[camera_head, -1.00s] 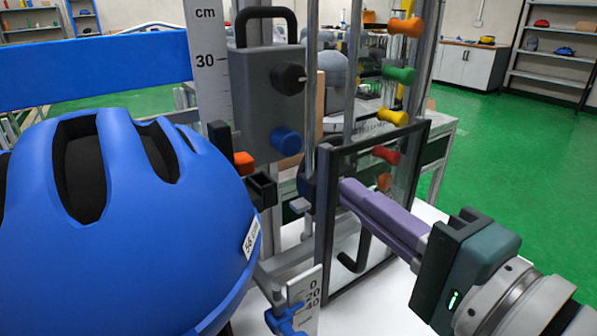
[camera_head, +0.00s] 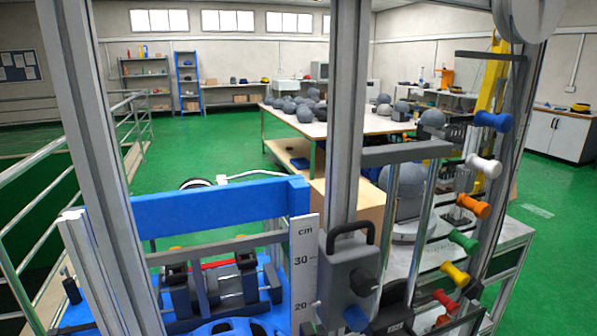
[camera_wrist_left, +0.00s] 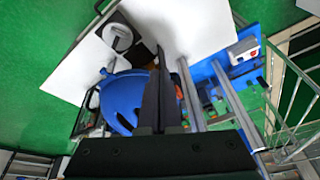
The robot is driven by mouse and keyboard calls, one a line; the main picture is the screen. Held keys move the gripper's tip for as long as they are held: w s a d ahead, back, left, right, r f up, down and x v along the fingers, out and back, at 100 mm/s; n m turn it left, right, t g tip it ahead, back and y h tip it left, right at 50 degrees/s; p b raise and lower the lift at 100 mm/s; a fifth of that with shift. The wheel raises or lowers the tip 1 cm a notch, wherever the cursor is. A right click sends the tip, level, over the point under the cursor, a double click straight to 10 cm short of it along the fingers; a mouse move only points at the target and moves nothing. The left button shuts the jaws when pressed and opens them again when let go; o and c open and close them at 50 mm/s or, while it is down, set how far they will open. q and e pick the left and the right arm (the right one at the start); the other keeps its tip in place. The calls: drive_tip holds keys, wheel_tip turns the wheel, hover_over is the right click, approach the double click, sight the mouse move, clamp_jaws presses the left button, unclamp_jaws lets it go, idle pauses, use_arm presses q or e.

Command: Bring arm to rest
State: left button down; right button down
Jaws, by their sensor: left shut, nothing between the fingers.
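My left gripper (camera_wrist_left: 163,75) shows only in the left wrist view, its two dark fingers together with nothing between them. The fingers point away from the camera, over the drop tower. In that view the blue helmet (camera_wrist_left: 115,98) lies left of and partly behind the fingers. In the head view only the top of the helmet (camera_head: 232,327) shows at the bottom edge. Neither gripper is visible in the head view, and my right gripper is in neither view.
Tower posts (camera_head: 342,120) stand close in front. A grey box (camera_head: 345,268) with a handle and a cm scale (camera_head: 304,262) are beside a blue beam (camera_head: 215,205). Coloured knobs (camera_head: 473,205) line the right. A railing (camera_head: 70,150) is at left. A table (camera_head: 350,125) stands behind.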

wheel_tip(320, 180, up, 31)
drive_tip(key=p, duration=2.8)
idle(0.4)
